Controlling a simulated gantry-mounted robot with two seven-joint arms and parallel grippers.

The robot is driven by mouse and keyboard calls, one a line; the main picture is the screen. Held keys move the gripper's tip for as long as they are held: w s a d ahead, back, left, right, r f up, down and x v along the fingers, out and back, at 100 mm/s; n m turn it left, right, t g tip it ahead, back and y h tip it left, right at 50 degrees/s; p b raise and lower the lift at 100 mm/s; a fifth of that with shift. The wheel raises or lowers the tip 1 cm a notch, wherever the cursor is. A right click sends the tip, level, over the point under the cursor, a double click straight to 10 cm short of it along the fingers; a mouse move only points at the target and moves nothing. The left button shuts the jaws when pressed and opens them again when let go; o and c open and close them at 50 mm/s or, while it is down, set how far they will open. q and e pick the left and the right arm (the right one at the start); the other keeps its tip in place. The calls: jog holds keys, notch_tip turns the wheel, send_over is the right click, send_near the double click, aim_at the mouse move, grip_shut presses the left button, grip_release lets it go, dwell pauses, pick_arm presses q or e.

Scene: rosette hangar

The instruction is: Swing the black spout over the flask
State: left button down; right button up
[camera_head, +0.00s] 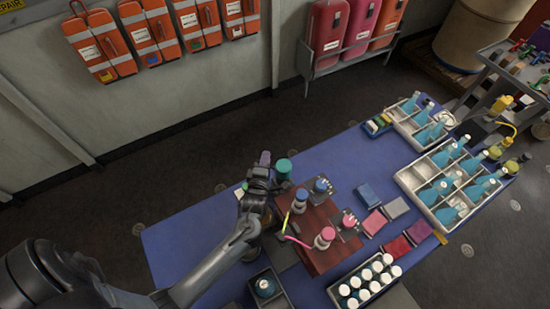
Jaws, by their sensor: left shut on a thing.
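My left gripper (262,178) is at the back edge of the blue table, left of a red-brown board (322,253). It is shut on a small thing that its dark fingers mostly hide. I cannot pick out the black spout apart from the dark gripper. A purple piece (265,158) shows just beyond the fingers, and a teal-topped bottle (283,168) stands close to their right. A teal flask with a pale top (266,287) stands in a grey tray at the front. I cannot tell which flask belongs to the spout. My right gripper is out of view.
Pink-topped (324,237) and blue-topped (321,185) bottles stand on the board, with a thin pink tube at its left. A tray of white-capped bottles (369,279) is at the front. Trays of teal bottles (445,178) fill the right. The table's left end (185,240) is mostly clear.

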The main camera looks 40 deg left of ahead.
pick_arm(q)
jog(key=shift+s, duration=0.15)
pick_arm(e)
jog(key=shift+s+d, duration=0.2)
pick_arm(q)
jog(key=c, duration=1.2)
grip_release()
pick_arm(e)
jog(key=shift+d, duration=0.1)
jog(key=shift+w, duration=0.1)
